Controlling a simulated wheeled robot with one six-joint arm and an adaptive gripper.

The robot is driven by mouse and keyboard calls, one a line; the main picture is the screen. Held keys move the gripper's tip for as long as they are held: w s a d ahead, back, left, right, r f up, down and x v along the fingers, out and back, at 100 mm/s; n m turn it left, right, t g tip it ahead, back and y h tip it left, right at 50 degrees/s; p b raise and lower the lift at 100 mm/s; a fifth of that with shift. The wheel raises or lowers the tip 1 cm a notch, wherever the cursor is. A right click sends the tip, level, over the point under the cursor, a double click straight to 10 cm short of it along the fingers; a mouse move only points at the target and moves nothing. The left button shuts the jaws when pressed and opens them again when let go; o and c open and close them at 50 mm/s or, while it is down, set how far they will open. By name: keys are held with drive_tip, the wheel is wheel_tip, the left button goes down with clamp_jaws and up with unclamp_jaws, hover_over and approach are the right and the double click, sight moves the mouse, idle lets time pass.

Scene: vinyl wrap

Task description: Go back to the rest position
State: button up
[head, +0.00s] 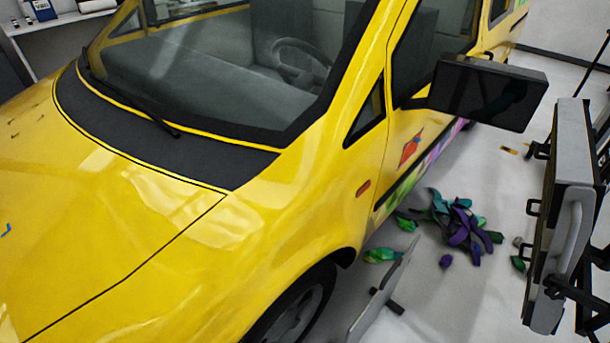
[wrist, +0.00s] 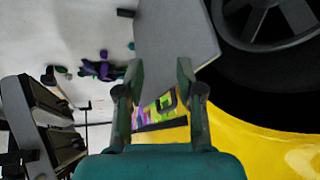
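My gripper (wrist: 160,72) shows in the wrist view with its two green fingers spread apart. No object is visibly clamped between them. A grey panel (wrist: 175,35) lies beyond the fingertips in that view, and I cannot tell the exact gap to it. The colourful side strip (wrist: 158,110) of the yellow car (wrist: 255,145) shows between the fingers. In the head view the yellow car (head: 150,230) fills the left and middle. I do not make out my gripper in the head view.
The grey panel (head: 385,290) stands on the floor by the front wheel (head: 292,312). Purple and green scraps (head: 460,225) litter the floor. A grey and black equipment stand (head: 565,215) is at the right. The black side mirror (head: 487,92) juts out. Floor between stand and car is partly clear.

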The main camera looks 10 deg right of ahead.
drive_tip(key=s+a+r+n+t, duration=0.3)
drive_tip(key=s+r, duration=0.6)
drive_tip(key=r, duration=0.4)
drive_tip(key=s+a+r+n+t+y, duration=0.1)
drive_tip(key=s+a+r+t, duration=0.4)
drive_tip(key=s+r, duration=0.5)
wheel_tip(320, 180, up, 4)
drive_tip(key=shift+r+n+t+y, duration=0.1)
drive_tip(key=shift+n+t+y, duration=0.25)
drive_tip(key=shift+n, duration=0.55)
